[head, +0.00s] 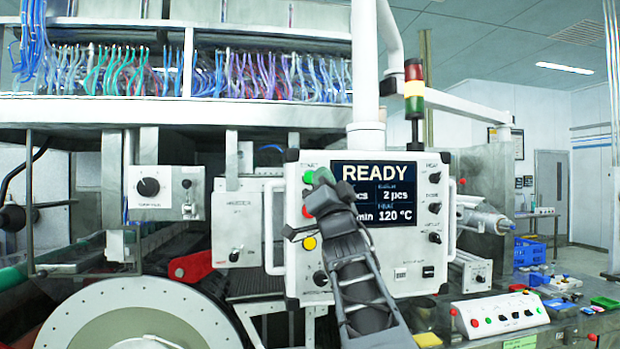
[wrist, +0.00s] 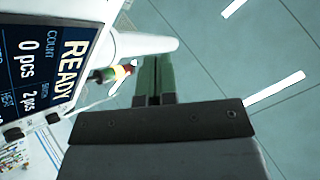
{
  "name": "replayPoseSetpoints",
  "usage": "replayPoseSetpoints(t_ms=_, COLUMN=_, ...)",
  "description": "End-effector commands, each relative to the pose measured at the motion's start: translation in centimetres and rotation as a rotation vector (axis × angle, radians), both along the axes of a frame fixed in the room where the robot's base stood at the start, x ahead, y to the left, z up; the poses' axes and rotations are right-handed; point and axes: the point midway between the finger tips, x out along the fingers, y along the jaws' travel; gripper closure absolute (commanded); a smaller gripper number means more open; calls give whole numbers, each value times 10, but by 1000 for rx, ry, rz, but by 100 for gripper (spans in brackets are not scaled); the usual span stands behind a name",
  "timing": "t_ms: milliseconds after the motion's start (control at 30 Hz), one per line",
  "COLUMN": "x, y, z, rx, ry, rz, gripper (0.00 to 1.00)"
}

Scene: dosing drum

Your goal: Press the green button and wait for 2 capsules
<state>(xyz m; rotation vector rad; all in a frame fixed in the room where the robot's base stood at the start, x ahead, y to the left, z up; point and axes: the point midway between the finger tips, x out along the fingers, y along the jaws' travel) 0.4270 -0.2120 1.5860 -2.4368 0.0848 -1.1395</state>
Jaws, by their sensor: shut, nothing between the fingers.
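The white control panel (head: 400,280) stands in the middle of the head view. Its green button (head: 308,177) shows at the upper left, just left of my gripper's tip. My gripper (head: 323,177) is shut and empty, and its tip overlaps the panel beside the button. I cannot tell whether it touches the button. The screen (head: 385,172) reads READY, 2 pcs and 120 °C; my gripper covers part of it. In the wrist view the screen (wrist: 50,62) reads count 0 pcs. My gripper's closed fingers (wrist: 155,70) show there too; the button does not. No capsules are recognisable.
Below the green button are a red button (head: 306,211) and a yellow button (head: 309,243). A signal tower (head: 414,90) rises behind the panel. A white drum (head: 135,315) is at lower left. A smaller button box (head: 500,314) stands at lower right.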

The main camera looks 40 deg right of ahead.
Motion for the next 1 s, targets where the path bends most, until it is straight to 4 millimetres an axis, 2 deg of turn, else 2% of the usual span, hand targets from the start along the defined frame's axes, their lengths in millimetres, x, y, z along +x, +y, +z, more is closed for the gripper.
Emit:
replayPoseSetpoints(t_ms=600, x=62, y=-30, z=2, rx=1, ry=2, rz=-1, gripper=100)
replayPoseSetpoints(t_ms=1000, x=76, y=-37, z=0, rx=1, ry=0, rz=-1, gripper=100)
